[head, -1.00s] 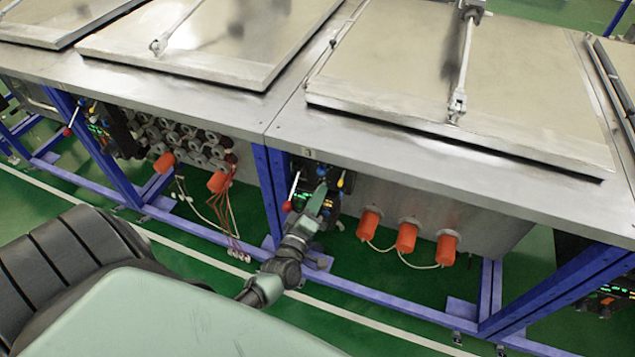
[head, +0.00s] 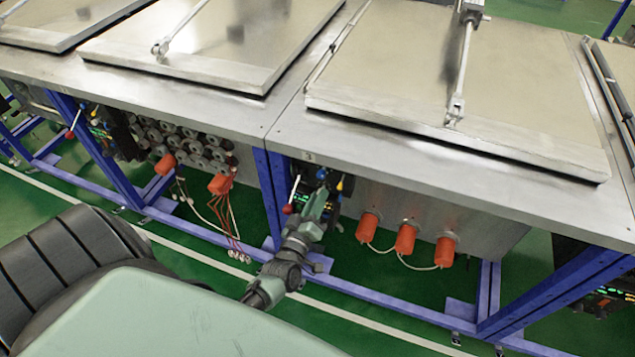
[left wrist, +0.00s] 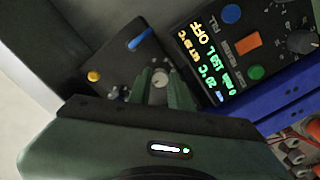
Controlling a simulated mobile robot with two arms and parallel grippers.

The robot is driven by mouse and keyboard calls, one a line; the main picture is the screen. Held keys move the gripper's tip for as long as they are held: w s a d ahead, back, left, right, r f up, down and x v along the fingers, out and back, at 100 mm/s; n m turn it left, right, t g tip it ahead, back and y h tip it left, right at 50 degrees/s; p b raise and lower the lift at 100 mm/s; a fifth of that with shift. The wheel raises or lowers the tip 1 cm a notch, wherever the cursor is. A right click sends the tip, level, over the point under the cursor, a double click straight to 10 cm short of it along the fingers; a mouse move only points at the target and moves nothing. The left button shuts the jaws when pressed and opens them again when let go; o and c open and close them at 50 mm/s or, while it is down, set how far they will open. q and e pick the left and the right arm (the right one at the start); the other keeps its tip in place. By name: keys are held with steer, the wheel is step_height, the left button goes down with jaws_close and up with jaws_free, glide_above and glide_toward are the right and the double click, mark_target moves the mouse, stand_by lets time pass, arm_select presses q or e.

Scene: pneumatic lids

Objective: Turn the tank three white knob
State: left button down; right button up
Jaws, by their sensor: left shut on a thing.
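The control box of the tank marked 3 hangs under the tank's front edge in the head view. In the left wrist view a dark panel (left wrist: 125,65) carries a blue lever (left wrist: 140,40), a yellow knob (left wrist: 94,76) and a pale round knob (left wrist: 159,77). My left gripper (left wrist: 160,92) has its two green fingers on either side of the pale knob, shut on it. In the head view my left gripper (head: 318,200) reaches up to the box and hides part of it. My right gripper is not in view.
A display panel (left wrist: 215,75) with lit text, a blue button, a green button and an orange switch sits beside the knob panel. In the head view, orange capped fittings (head: 405,238) with a hose are to the right. A blue frame leg (head: 268,195) stands left.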

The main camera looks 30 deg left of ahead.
arm_select(q)
steer(key=shift+r, duration=0.1)
steer(key=c, duration=1.3)
jaws_free()
steer(key=shift+w, duration=0.1)
steer(key=v, duration=0.7)
steer(key=shift+s+b, duration=0.4)
steer(key=shift+b, duration=0.05)
steer(key=shift+d, duration=0.1)
